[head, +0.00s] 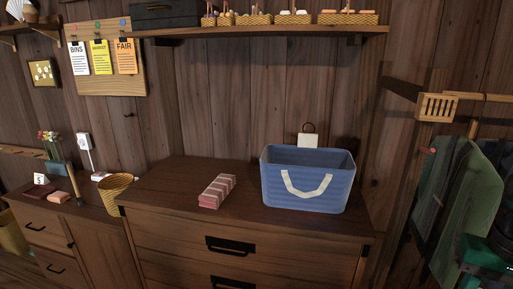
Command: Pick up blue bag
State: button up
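The blue bag (275,185) is an open-topped, ribbed tote with a white strap handle looped on its front side. It stands upright on the right part of the dark wooden dresser top (160,198). Its inside is mostly hidden by the front wall. My gripper is not in view, and nothing is seen touching the bag.
A folded striped cloth (217,191) lies left of the bag. A small pale tag or bag (308,138) shows behind it. A shelf (270,31) with baskets runs above. Green garments (458,200) hang at right. A yellow wicker basket (116,192) stands on the lower cabinet.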

aim_at(306, 175)
jog(key=u, duration=0.45)
jog(key=i, duration=1)
jog(key=z, duration=0.15)
